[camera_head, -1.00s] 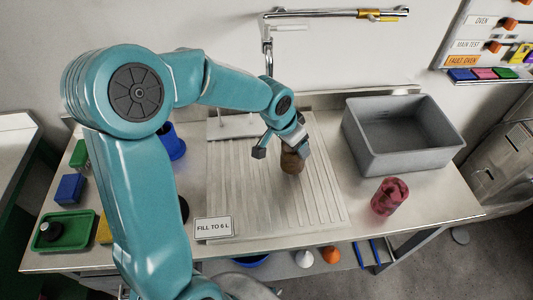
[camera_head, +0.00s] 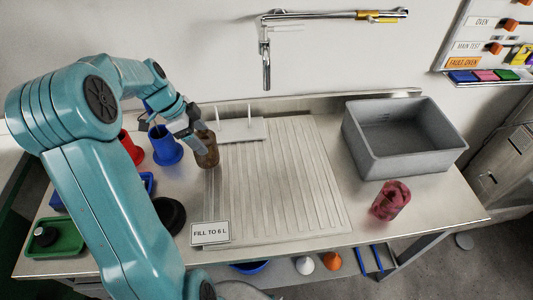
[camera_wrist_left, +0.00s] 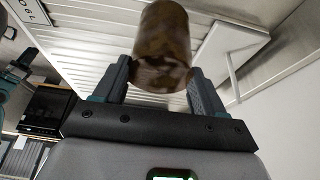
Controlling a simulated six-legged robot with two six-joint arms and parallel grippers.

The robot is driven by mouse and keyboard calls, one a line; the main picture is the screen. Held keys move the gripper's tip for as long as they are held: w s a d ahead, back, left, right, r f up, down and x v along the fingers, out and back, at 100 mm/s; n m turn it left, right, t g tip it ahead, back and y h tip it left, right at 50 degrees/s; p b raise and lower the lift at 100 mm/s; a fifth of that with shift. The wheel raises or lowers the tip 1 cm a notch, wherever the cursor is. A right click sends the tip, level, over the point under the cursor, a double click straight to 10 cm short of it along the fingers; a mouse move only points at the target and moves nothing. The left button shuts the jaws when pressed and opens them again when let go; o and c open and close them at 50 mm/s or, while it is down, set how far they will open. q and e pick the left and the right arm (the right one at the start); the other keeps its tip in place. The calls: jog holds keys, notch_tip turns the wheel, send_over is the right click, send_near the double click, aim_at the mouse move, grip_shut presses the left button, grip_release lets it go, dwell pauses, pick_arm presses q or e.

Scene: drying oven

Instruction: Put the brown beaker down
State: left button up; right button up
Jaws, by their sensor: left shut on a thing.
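The brown beaker (camera_head: 207,150) is in my left gripper (camera_head: 196,136), near the left edge of the ridged drainboard in the head view. In the left wrist view the brown, mottled beaker (camera_wrist_left: 163,48) sits between the two fingers of the left gripper (camera_wrist_left: 163,82), which are shut on it. Whether the beaker's base touches the surface below cannot be told.
A blue container (camera_head: 165,146) stands just left of the beaker, with a red one (camera_head: 131,148) beside it. A white peg rack (camera_head: 240,129) is behind. A grey tub (camera_head: 402,160) and a dark red beaker (camera_head: 390,201) are at the right.

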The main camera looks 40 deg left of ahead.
pick_arm(q)
jog(key=w+d+f+p, duration=0.1)
jog(key=w+d+p, duration=0.4)
jog(key=w+d, duration=0.5)
jog(key=w, duration=0.3)
jog(key=shift+w+d+f, duration=0.25)
jog(key=shift+d, duration=0.15)
jog(key=shift+f, duration=0.15)
jog(key=o, duration=1.4)
jog(key=shift+w, duration=0.1)
